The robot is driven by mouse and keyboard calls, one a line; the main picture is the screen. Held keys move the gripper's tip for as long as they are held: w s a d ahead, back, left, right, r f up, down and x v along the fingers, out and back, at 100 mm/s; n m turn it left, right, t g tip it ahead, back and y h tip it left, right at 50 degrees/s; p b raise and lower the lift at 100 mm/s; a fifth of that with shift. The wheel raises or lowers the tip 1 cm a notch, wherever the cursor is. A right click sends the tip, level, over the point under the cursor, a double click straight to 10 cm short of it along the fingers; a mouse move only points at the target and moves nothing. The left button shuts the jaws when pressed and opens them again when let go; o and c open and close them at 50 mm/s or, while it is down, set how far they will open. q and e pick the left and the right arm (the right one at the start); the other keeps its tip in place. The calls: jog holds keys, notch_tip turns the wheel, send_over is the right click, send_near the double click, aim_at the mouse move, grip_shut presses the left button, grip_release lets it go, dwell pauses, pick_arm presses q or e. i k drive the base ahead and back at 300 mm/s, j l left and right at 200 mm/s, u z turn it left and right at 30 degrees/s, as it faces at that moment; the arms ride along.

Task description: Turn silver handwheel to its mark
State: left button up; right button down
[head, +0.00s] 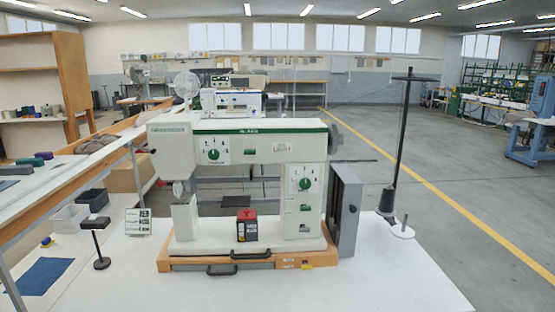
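A white press machine (255,155) with green trim stands on an orange-brown base (205,263) on the white table (330,290). A grey, silver-looking handwheel (335,138) sits at the right end of its upper arm, seen nearly edge-on. I cannot make out a mark on or beside the wheel. Two dials with green knobs, one at the left (214,154) and one at the right (305,184), are on the machine's front. Neither of my grippers is in view, and nothing is seen touching the handwheel.
A grey box (346,210) stands just right of the machine, below the handwheel. A tall black thread stand (403,140) with a dark cone (386,201) rises farther right. A red-topped box (247,225) is on the base. A black-topped stand (99,240) is at left. The front right table is clear.

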aim_at(335, 139)
jog(key=l+u, duration=0.15)
jog(key=l, duration=0.5)
jog(key=l+u, duration=0.1)
jog(key=l, duration=0.55)
jog(key=k+l+u, duration=0.15)
jog(key=l, duration=0.45)
jog(key=l+u, duration=0.1)
jog(key=l, duration=0.55)
jog(key=i+l+u, duration=0.1)
jog(key=i+l, duration=0.95)
